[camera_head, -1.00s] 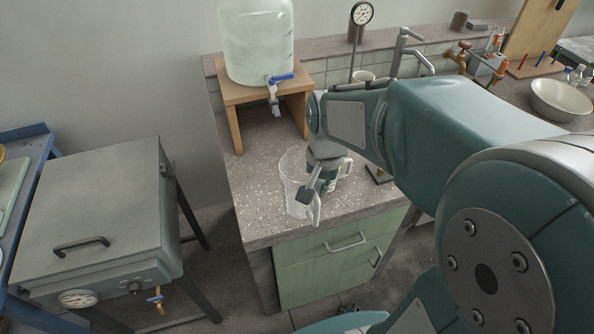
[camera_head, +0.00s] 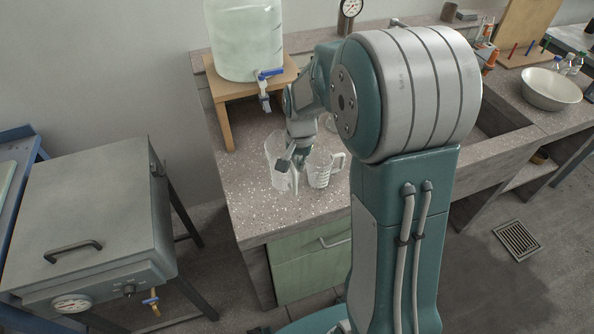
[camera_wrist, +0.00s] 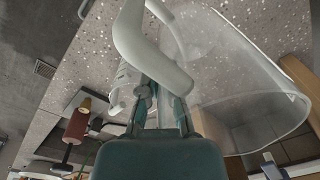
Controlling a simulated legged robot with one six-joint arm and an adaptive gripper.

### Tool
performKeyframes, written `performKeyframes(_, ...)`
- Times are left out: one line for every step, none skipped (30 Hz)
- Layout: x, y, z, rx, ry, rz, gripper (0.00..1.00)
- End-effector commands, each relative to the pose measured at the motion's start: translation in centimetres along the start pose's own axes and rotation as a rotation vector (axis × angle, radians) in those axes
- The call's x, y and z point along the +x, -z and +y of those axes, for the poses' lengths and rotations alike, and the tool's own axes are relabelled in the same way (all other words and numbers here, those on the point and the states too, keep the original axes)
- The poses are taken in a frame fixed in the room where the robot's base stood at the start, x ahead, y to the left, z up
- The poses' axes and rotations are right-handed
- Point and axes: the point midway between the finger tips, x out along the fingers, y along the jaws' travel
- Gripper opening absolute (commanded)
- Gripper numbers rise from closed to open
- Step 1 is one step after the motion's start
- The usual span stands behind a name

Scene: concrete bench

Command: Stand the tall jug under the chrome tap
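The tall jug (camera_head: 271,150) is clear with a pale handle and is at the left part of the bench, in front of the wooden stand. My gripper (camera_head: 290,165) is at its handle side. In the wrist view the handle (camera_wrist: 150,52) runs between the fingers of my gripper (camera_wrist: 160,105), which are shut on it; the clear body (camera_wrist: 235,75) lies beyond to the right. I cannot tell whether its base touches the bench. The chrome tap is almost wholly hidden behind my arm; only a bit of its top (camera_head: 398,22) seems to show.
A smaller clear jug (camera_head: 322,172) stands close to the right. A big bottle (camera_head: 243,40) with a blue-levered spigot (camera_head: 265,85) sits on a wooden stand (camera_head: 226,125). The sink (camera_head: 505,125) is right of my arm. A white bowl (camera_head: 550,92) stands farther right.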

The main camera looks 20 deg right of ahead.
Motion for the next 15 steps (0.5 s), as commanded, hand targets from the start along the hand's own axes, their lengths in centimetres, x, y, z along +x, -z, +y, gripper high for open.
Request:
performKeyframes(0.6,0.4,-0.2,0.0,-0.001,-0.002,0.0)
performKeyframes(0.8,0.5,-0.3,0.0,0.0,-0.001,0.0)
performKeyframes(1.0,0.7,-0.4,0.0,0.0,0.0,0.0)
performKeyframes(1.1,0.8,-0.5,0.0,0.0,0.0,0.0)
performKeyframes(1.2,0.8,-0.6,0.0,0.001,0.001,0.0)
performKeyframes(1.4,1.0,-0.6,0.0,0.001,0.001,0.0)
performKeyframes(1.6,1.1,-0.7,0.0,0.001,0.001,0.0)
performKeyframes(1.9,1.3,-0.8,0.0,0.0,0.0,0.0)
performKeyframes(2.5,1.2,-0.8,0.0,-0.002,-0.003,0.0)
performKeyframes(3.0,1.2,-0.8,0.0,-0.002,-0.002,0.0)
performKeyframes(3.5,1.2,-0.7,0.0,-0.002,-0.003,0.0)
performKeyframes(4.1,1.2,-0.7,0.0,-0.002,-0.003,0.0)
performKeyframes(4.5,1.2,-0.7,0.0,-0.001,-0.002,0.0)
performKeyframes(4.7,1.2,-0.7,0.0,-0.001,-0.002,0.0)
performKeyframes(4.8,1.2,-0.7,0.0,0.0,0.0,0.0)
